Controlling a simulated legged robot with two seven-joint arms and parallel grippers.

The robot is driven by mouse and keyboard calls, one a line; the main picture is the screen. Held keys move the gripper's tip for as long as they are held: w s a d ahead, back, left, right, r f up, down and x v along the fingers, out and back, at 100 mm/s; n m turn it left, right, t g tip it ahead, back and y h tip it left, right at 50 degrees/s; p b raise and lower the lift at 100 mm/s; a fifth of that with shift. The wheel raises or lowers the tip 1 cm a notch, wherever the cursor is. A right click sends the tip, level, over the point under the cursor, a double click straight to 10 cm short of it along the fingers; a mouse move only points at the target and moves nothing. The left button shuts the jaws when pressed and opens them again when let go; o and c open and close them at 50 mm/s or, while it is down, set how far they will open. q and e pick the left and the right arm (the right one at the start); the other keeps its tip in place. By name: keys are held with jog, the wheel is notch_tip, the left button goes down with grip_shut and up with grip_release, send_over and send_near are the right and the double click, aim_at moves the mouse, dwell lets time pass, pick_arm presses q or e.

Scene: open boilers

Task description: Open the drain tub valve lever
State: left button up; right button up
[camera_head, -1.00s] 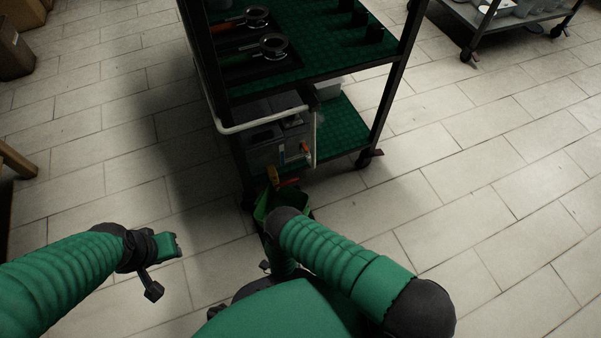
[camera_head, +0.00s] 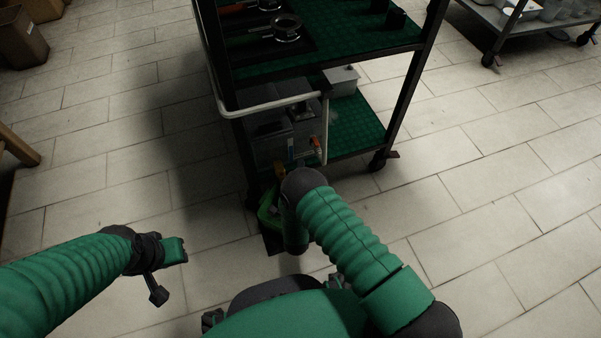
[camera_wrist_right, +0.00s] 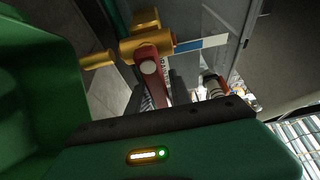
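The drain tub is a grey box (camera_head: 268,138) on the cart's lower shelf. Its brass valve (camera_wrist_right: 150,40) shows close up in the right wrist view, with a red lever (camera_wrist_right: 152,75) pointing down toward my gripper. In the head view the valve (camera_head: 281,170) is a small yellow spot at the tub's front lower edge. My right gripper (camera_head: 268,211) is just below the valve, partly covered by my arm. The lever's lower end is hidden behind the gripper's edge, so contact and finger opening are unclear. My left gripper (camera_head: 167,271) is empty at the left, its fingers apart.
The tub is on a dark cart with a green lower shelf (camera_head: 355,128) and a white handle rail (camera_head: 270,107) above it. A smaller grey container (camera_head: 342,80) stands behind. Another cart (camera_head: 520,25) is at the upper right.

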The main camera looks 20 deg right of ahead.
grip_shut()
jog(key=shift+s+f, duration=0.1)
jog(key=shift+s, duration=0.05)
dwell(1.2)
